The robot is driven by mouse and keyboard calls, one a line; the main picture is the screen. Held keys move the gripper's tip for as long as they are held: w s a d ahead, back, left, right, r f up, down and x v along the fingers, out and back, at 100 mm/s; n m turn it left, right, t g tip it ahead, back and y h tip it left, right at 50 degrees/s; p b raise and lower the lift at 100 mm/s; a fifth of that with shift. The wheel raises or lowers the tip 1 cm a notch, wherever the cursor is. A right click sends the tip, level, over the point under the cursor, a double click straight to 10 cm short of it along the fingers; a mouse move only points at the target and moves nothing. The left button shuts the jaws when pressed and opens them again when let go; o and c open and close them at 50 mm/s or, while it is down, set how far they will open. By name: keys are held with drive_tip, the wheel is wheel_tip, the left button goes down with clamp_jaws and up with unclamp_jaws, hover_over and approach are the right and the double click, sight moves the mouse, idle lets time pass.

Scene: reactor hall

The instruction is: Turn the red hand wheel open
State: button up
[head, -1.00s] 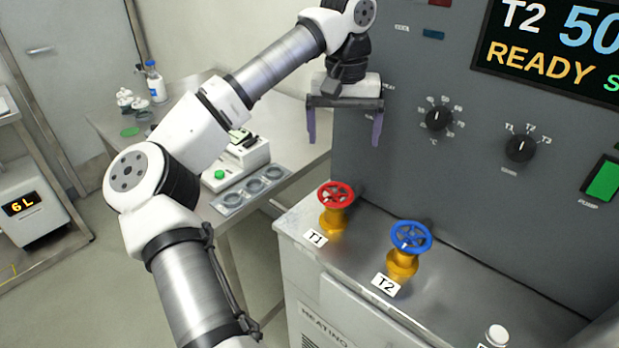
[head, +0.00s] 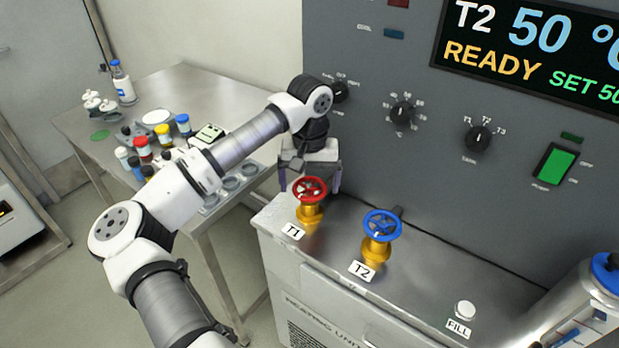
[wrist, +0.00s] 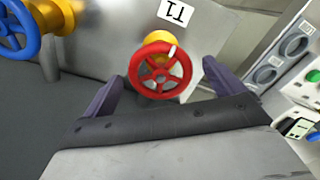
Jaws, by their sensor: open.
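The red hand wheel (head: 310,189) sits on a yellow valve body behind the T1 label (head: 294,231), on the steel ledge of the heating unit. In the wrist view the red wheel (wrist: 160,70) appears just beyond and between the two purple fingers, with a white mark on its rim. In the wrist view my gripper (wrist: 160,80) holds nothing. I cannot tell whether a finger touches the rim.
A blue hand wheel (head: 382,226) on a yellow valve stands to the right, by the T2 label (head: 362,271). The grey control panel (head: 370,150) with knobs rises close behind. A side table (head: 85,125) with bottles stands at the left. A white FILL cap (head: 465,309) is farther right.

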drive_tip(key=c, duration=1)
drive_tip(key=shift+f+b, duration=0.15)
drive_tip(key=shift+b, duration=0.3)
